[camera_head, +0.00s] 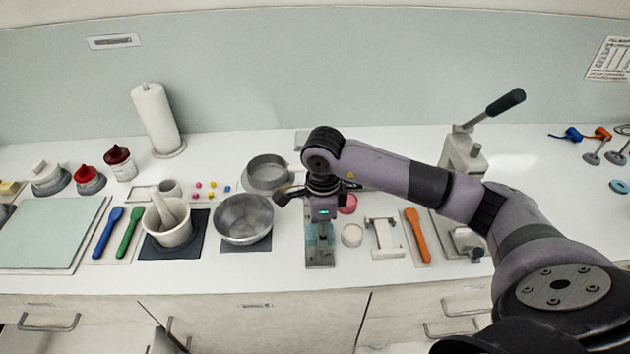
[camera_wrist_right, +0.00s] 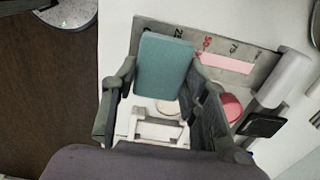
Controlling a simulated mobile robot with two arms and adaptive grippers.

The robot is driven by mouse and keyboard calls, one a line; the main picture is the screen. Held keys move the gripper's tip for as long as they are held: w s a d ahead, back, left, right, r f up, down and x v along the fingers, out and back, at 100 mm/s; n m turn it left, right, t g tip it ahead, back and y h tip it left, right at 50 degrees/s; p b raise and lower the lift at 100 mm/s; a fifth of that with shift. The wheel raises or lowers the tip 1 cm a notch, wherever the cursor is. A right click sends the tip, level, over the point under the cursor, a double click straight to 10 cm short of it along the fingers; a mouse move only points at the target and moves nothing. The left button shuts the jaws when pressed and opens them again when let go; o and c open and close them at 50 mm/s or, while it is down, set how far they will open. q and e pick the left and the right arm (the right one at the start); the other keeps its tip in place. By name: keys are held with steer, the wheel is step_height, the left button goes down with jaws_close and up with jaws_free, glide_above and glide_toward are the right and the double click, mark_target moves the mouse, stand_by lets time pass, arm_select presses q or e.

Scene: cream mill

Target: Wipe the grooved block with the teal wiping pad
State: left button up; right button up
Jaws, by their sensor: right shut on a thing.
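The grooved block (camera_head: 320,262) is a grey metal bar lying on the white counter below my right gripper (camera_head: 320,222). In the right wrist view, the block (camera_wrist_right: 262,85) shows printed marks and a pink streak along its groove. My right gripper (camera_wrist_right: 162,75) is shut on the teal wiping pad (camera_wrist_right: 165,62), held between its two fingers. The pad is over one end of the block and hides part of it; I cannot tell whether they touch. In the head view, the pad (camera_head: 319,236) is partly hidden by the gripper. My left gripper is not in view.
A steel bowl (camera_head: 243,219) stands left of the block. To its right are a small round pot (camera_head: 352,235), a white frame (camera_head: 384,238) and an orange spatula (camera_head: 417,237). A lever press (camera_head: 462,160) stands behind my right arm. A mortar (camera_head: 168,222) is further left.

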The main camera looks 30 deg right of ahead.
step_height(320, 180, up, 3)
steer(key=shift+f+p, duration=0.15)
steer(key=shift+p, duration=0.3)
steer(key=shift+s, duration=0.1)
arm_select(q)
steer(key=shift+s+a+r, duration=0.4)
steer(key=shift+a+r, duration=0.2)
